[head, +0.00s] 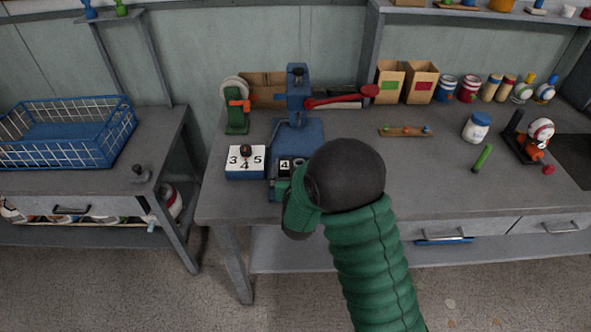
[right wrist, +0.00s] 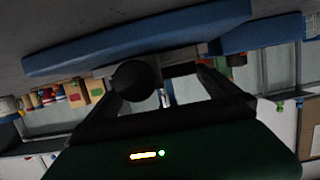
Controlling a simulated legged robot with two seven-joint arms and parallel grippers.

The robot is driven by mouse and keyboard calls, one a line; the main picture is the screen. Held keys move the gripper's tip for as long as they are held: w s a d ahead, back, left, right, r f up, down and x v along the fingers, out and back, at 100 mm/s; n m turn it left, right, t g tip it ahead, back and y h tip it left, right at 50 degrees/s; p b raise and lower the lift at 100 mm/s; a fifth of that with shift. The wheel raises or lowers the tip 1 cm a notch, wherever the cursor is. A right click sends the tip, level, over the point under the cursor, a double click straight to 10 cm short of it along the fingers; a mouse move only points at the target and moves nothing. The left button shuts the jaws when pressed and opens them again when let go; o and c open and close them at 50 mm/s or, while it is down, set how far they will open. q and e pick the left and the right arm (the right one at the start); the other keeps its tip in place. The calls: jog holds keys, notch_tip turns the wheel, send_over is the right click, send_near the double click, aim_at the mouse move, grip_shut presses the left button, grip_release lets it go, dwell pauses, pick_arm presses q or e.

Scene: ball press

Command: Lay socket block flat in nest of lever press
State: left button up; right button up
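The blue lever press (head: 298,104) stands on the bench with its red lever (head: 345,98) out to the right. In front of its base is a small block with a dark 4 tile (head: 285,165) and a dark round socket; I cannot tell whether it is the socket block. My right gripper (right wrist: 158,78) is down at this front area, mostly hidden by its own arm in the head view. In the right wrist view its fingers are apart, with a dark ball and a pale grey piece between or beyond them; contact is unclear. The nest is hidden. My left gripper is out of view.
A white-topped box numbered 3, 4, 5 (head: 246,162) sits left of the press front. A green stand (head: 236,112) is behind it. Cartons (head: 420,82), jars and a white jar (head: 476,127) stand right. A blue wire basket (head: 68,135) is on the left table.

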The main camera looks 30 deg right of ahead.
jog(key=v, duration=0.3)
jog(key=p+v, duration=0.1)
jog(key=v, duration=0.5)
jog(key=shift+a+r+p, duration=0.1)
jog(key=shift+r+p, duration=0.25)
jog(key=shift+p, duration=0.05)
jog(key=p+v, duration=0.7)
jog(key=p, duration=0.6)
jog(key=shift+s+a+f, duration=0.15)
jog(key=shift+s+a, duration=0.05)
jog(key=shift+s, duration=0.15)
jog(key=shift+w+f, duration=0.1)
jog(key=shift+w, duration=0.05)
